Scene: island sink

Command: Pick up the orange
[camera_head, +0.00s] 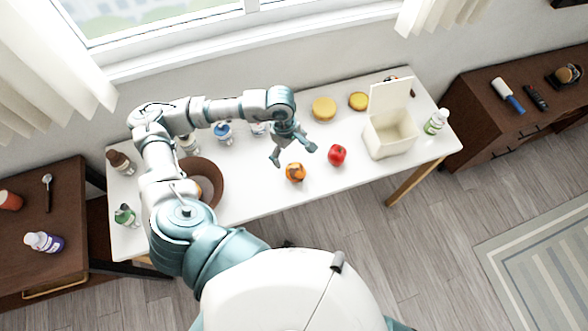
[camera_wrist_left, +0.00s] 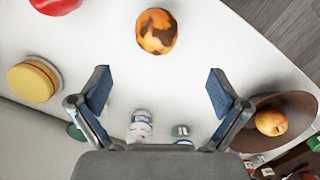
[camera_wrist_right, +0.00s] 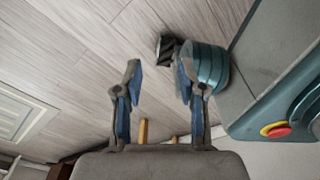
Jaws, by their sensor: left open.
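The orange (camera_head: 295,172) sits on the white table near its front edge, with dark patches on its skin. It also shows in the left wrist view (camera_wrist_left: 157,31) at the top, beyond the fingertips. My left gripper (camera_head: 294,155) is open and empty, close above and behind the orange, with its fingers spread apart. In the left wrist view its two blue-padded fingers (camera_wrist_left: 160,90) stand wide apart with nothing between them. My right gripper (camera_wrist_right: 156,78) shows only in its own wrist view, open and empty over the wooden floor.
A red apple (camera_head: 337,154) lies right of the orange. A white open box (camera_head: 390,137) stands farther right. A brown bowl (camera_head: 213,181) holding fruit is at the left, partly behind my arm. Yellow round items (camera_head: 324,108) and several bottles stand on the table (camera_head: 262,196).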

